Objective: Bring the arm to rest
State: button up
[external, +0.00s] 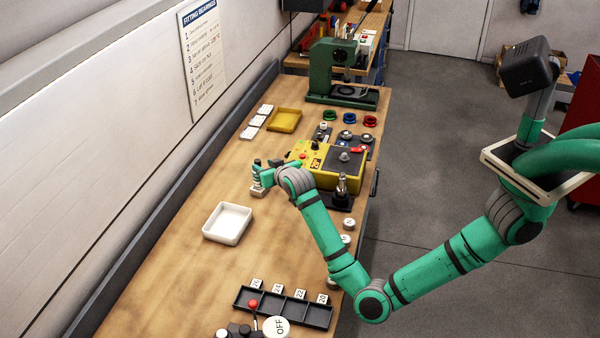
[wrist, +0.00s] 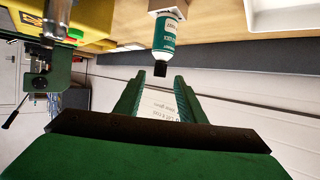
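My arm reaches from the right over the workbench (external: 180,240), bent at the elbow. My gripper (external: 265,178) is over the bench, left of a yellow machine (external: 325,165). In the wrist view my gripper (wrist: 156,84) has its two green fingers apart, with nothing held between them. A small green and white bottle with a black cap (wrist: 165,34) stands just beyond the fingertips; its cap is close to them. The bottle's base meets a pale block (wrist: 168,7). In the external view my gripper partly overlaps the bottle's area, so contact there cannot be told.
A white tray (external: 228,223) lies in front on the bench. A black slotted holder (external: 318,315) is near its front end. A green press (external: 333,75) and a yellow tray (external: 284,119) are farther back. A dark post fixture (external: 342,193) stands near the arm. The wall runs along the left.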

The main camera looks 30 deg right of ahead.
jog(key=shift+s+r, duration=0.25)
jog(key=shift+s, duration=0.4)
